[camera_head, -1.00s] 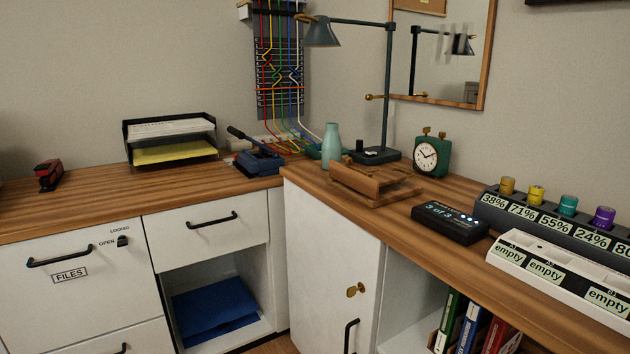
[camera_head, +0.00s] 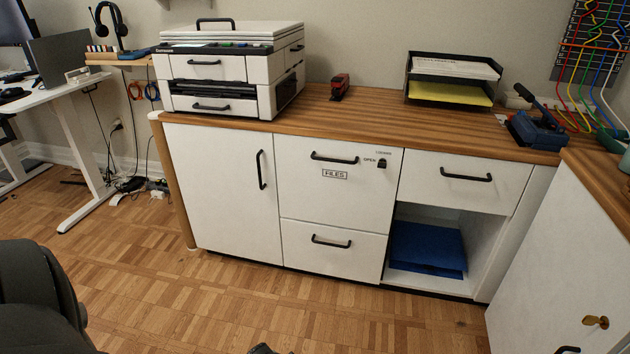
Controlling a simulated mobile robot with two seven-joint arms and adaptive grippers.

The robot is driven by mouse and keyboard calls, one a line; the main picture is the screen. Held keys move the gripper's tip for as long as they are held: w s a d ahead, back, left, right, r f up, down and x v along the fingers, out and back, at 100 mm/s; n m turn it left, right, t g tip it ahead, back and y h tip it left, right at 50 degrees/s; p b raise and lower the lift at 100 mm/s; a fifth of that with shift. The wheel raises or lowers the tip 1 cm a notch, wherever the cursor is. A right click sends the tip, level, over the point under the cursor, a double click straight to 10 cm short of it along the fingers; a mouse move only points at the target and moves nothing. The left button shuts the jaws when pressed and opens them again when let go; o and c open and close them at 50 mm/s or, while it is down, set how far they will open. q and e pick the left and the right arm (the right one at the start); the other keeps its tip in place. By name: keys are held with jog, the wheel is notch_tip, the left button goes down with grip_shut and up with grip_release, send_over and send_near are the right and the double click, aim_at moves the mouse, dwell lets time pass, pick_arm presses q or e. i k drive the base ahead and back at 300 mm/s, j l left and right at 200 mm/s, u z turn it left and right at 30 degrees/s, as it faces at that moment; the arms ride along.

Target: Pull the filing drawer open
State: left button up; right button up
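The filing drawer (camera_head: 310,195) is the white upper front labelled FILES, in the middle of the long cabinet in the head view. It is shut, flush with the fronts around it. Its black bar handle (camera_head: 334,157) sits near its top edge, with nothing touching it. A small black lock switch (camera_head: 382,163) is at its upper right, beside the words OPEN and LOCKED; its setting is too small to tell. Neither of my grippers can be made out; a small dark shape at the bottom edge is too cut off to identify.
A lower drawer (camera_head: 325,262), a cupboard door (camera_head: 215,185) and a right-hand drawer (camera_head: 430,170) surround it, all shut. A printer (camera_head: 215,75) stands on top. A dark rounded shape (camera_head: 35,300) fills the lower left. The parquet floor (camera_head: 230,300) before the cabinet is clear.

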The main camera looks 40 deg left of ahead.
aim_at(340, 183)
jog(key=u, duration=1.05)
